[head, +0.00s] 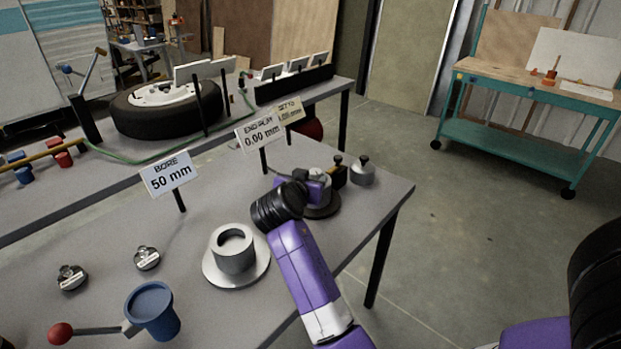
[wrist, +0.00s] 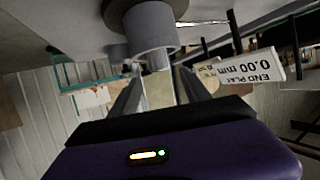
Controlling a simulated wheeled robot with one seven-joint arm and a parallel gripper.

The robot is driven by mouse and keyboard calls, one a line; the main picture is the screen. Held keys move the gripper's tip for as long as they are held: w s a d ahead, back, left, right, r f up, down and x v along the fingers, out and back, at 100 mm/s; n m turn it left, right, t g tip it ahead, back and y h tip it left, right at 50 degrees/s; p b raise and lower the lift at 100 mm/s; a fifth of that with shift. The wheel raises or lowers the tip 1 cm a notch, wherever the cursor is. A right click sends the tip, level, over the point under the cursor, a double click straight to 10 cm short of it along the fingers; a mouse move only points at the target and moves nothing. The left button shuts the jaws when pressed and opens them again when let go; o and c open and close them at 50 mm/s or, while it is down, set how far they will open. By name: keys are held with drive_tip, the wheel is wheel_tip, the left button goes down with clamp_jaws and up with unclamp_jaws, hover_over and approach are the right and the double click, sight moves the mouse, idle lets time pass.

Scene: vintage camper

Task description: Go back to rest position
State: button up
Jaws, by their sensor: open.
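My gripper (head: 316,186) is over the right part of the grey workbench, by the "END PLAY 0.00 mm" sign (head: 260,131). Its purple hand partly hides a grey round part on a dark disc (head: 322,211). In the wrist view my gripper (wrist: 158,78) has its two fingers apart. A grey stepped cylinder (wrist: 152,28) shows just past the fingertips, its narrow end in line with the gap. I cannot tell whether they touch. The wrist picture is upside down.
A grey flanged cylinder (head: 234,252), a blue cup (head: 153,308) and a red-knobbed lever (head: 62,333) stand on the bench near my arm. A "BORE 50 mm" sign (head: 169,175) and a brass-and-black part (head: 336,172) also stand there. Floor to the right is clear before a teal cart (head: 520,125).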

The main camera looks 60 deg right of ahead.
idle(0.5)
drive_tip(key=w+a+r+n+t, duration=0.5)
drive_tip(key=w+a+n+t, duration=0.1)
drive_tip(key=a+n+t, duration=0.15)
drive_tip(key=s+a+f+n+t+y, duration=0.2)
drive_tip(key=s+a+n+t+y, duration=0.1)
drive_tip(key=a, duration=0.4)
drive_tip(key=s+a+f+n+t+y, duration=0.2)
drive_tip(key=a+n+t+y, duration=0.1)
drive_tip(key=a, duration=0.4)
drive_tip(key=s+a+f+y, duration=0.1)
drive_tip(key=s+a+y, duration=0.1)
drive_tip(key=s+a, duration=0.4)
drive_tip(key=s+a+f+n+g+y, duration=0.1)
drive_tip(key=s+a, duration=0.5)
drive_tip(key=s, duration=0.7)
drive_tip(key=s+a+f+n+y, duration=0.1)
drive_tip(key=s+a+y, duration=0.3)
drive_tip(key=s, duration=0.6)
drive_tip(key=a+f, duration=0.1)
drive_tip(key=a, duration=0.1)
drive_tip(key=shift+s+a+g, duration=0.2)
drive_tip(key=shift+a+g, duration=0.15)
